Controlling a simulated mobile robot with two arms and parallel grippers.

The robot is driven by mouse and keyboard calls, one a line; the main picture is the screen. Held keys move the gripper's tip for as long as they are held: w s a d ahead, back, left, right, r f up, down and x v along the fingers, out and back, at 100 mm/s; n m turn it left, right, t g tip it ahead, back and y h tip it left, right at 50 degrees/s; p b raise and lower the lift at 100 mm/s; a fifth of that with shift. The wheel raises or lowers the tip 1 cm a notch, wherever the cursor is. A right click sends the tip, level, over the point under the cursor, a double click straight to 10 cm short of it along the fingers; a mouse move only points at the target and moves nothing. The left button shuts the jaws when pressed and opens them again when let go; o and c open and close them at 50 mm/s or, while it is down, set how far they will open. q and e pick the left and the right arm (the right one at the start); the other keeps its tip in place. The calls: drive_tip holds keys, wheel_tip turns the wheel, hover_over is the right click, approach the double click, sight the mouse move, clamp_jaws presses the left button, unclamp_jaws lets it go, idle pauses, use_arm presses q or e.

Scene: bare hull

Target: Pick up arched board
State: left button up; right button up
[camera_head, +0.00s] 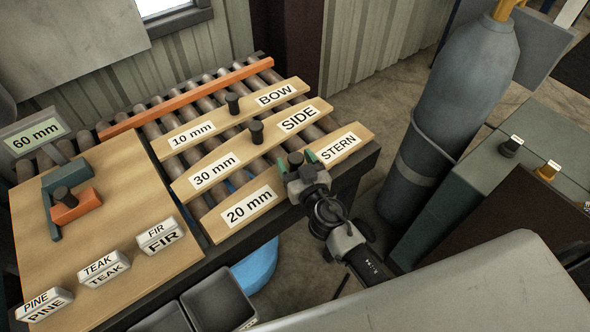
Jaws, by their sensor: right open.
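Three pale wooden boards with black knobs lie on a roller rack: one marked 10 mm BOW (222,119), one marked 30 mm SIDE (222,151), and the nearest marked 20 mm STERN (230,228). None is labelled arched, and I cannot tell for sure which is the arched one. My right gripper (296,160) is open over the STERN board, its greenish fingers on either side of that board's knob (295,158). I cannot tell whether they touch it. The gripper hides the middle of this board. My left gripper is out of view.
An orange bar (190,95) lies across the rollers behind the boards. A wooden panel (110,190) at left carries a green and orange clamp-like tool (75,203) and PINE, TEAK and FIR blocks. A grey gas cylinder (450,110) stands right of the rack. Dark bins (217,298) are in front.

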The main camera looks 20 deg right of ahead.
drive_tip(key=shift+c, duration=0.2)
drive_tip(key=c, duration=1)
drive_tip(key=shift+c, duration=0.7)
drive_tip(key=shift+r, duration=0.15)
